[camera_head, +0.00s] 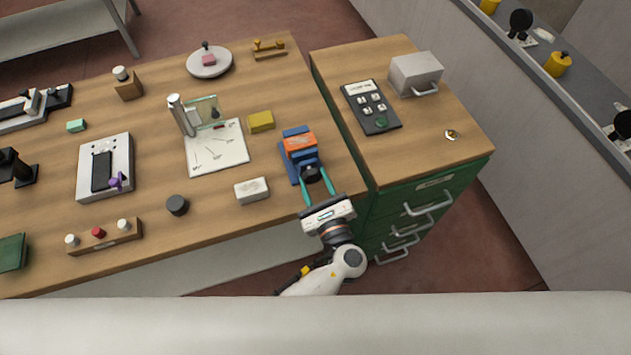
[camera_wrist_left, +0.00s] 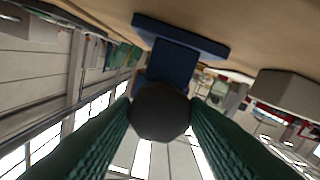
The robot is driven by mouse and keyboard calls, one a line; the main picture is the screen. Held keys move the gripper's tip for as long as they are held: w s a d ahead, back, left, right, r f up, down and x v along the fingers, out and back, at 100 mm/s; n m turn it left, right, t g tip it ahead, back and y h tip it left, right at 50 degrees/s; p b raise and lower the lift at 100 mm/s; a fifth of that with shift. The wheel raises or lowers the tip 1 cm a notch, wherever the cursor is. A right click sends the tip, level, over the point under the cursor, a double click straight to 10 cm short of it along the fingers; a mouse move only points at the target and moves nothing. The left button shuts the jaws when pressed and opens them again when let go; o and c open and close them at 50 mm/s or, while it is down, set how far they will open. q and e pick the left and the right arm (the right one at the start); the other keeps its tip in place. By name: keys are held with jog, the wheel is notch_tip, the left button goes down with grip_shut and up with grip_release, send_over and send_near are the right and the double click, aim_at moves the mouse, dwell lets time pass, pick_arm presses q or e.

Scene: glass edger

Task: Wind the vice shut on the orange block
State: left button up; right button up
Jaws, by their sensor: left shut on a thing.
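The blue vice (camera_head: 290,172) stands near the right front edge of the wooden table, with the orange block (camera_head: 300,143) between its jaws. From this angle I cannot tell whether both jaws touch the block. My left gripper (camera_head: 317,184) reaches in from the front edge, its green fingers shut on the vice's dark round knob (camera_head: 312,173). In the left wrist view the dark knob (camera_wrist_left: 160,112) sits between the two fingertips, with the blue vice body (camera_wrist_left: 172,62) behind it. The orange block is mostly hidden there. My right gripper does not show.
A white block (camera_head: 252,191) and a dark round puck (camera_head: 177,205) lie left of the vice. A yellow block (camera_head: 261,121) and a paper sheet (camera_head: 215,158) lie farther back. A green drawer cabinet (camera_head: 425,195) stands close on the right, its top bearing a keypad (camera_head: 371,107).

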pick_arm(q)
jog(key=o, duration=1)
jog(key=shift+f, duration=0.1)
jog(key=shift+s, duration=0.1)
jog(key=shift+s+d+f, duration=0.1)
jog(key=shift+s+d, duration=0.05)
jog(key=shift+s, duration=0.2)
jog(key=b+v, duration=0.4)
jog(key=v, duration=0.7)
